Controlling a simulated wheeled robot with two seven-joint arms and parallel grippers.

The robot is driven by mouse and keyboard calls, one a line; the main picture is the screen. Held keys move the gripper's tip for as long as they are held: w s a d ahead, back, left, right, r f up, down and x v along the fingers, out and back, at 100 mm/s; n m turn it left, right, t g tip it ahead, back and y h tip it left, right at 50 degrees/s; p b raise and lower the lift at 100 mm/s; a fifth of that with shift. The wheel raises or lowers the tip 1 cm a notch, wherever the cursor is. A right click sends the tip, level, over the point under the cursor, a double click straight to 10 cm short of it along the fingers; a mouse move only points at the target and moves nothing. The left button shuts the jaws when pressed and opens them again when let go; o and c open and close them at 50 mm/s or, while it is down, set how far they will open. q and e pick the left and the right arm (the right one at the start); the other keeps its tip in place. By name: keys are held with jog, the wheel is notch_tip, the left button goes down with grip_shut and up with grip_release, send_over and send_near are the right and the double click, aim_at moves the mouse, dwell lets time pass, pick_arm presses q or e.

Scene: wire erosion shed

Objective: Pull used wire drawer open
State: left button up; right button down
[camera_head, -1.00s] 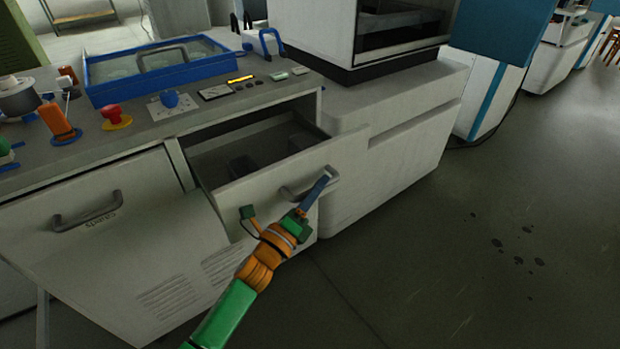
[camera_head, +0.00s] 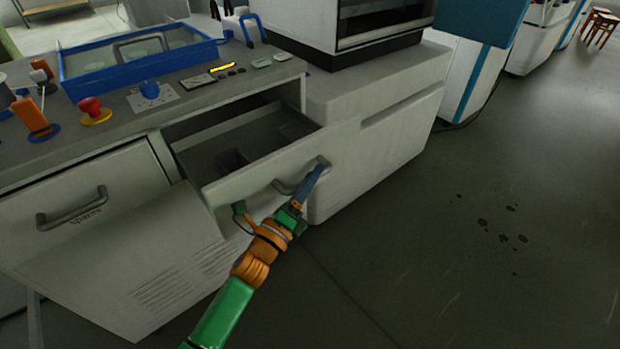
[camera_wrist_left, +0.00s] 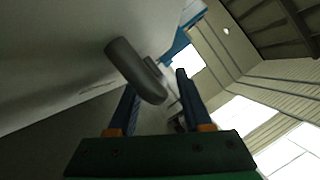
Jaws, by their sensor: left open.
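The used wire drawer (camera_head: 235,188) stands part-way open under the right part of the bench in the head view. Its inside shows dark grey, with a darker block near the middle. Its grey bar handle (camera_head: 284,187) is on the front face and also shows in the left wrist view (camera_wrist_left: 137,72). My left gripper (camera_head: 312,180) is at the right end of the handle. In the wrist view its two blue fingers (camera_wrist_left: 158,100) are apart, with the handle's near end between or just in front of them; contact cannot be told. My right gripper is not in view.
A closed drawer marked "spares" (camera_head: 50,205) is left of the open one. A pale machine base (camera_head: 375,150) stands close right.

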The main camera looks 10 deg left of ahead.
pick_arm(q)
jog(key=v, duration=0.7)
